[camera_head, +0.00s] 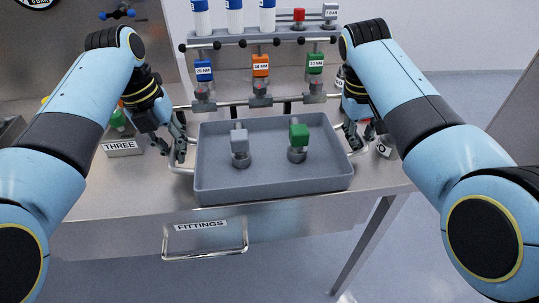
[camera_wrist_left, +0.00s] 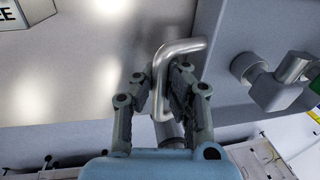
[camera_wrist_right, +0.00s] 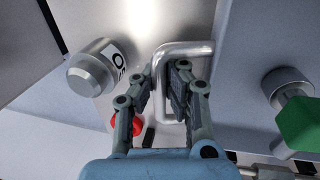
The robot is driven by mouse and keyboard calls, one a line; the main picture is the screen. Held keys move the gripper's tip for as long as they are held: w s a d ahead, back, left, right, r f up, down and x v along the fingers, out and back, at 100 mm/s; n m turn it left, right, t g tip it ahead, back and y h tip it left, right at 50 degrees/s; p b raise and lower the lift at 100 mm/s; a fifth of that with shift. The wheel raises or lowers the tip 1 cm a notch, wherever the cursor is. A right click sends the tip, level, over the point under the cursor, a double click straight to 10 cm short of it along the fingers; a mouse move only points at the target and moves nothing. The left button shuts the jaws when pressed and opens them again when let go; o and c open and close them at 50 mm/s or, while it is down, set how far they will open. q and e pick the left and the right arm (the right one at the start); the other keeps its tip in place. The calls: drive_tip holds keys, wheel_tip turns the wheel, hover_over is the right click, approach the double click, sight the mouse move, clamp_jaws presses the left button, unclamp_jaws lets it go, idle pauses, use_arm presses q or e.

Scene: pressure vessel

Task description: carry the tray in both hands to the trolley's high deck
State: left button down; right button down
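The grey tray (camera_head: 273,189) sits level near the bench's front edge, with a metal bar handle at each end. The trolley is not recognisable.
Behind the tray stands a rack (camera_head: 262,102) with blue, orange and green tagged pieces. A block marked THREE (camera_head: 122,147) lies left of the tray. A labelled cylinder (camera_wrist_right: 92,68) and a red item are close beside my right gripper. A FITTINGS drawer (camera_head: 203,236) is below.

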use_arm(q)
drive_tip(key=shift+w+r, duration=0.15)
drive_tip(key=shift+r, duration=0.1)
use_arm(e)
drive_tip(key=shift+w+r, duration=0.1)
drive_tip(key=shift+r, duration=0.15)
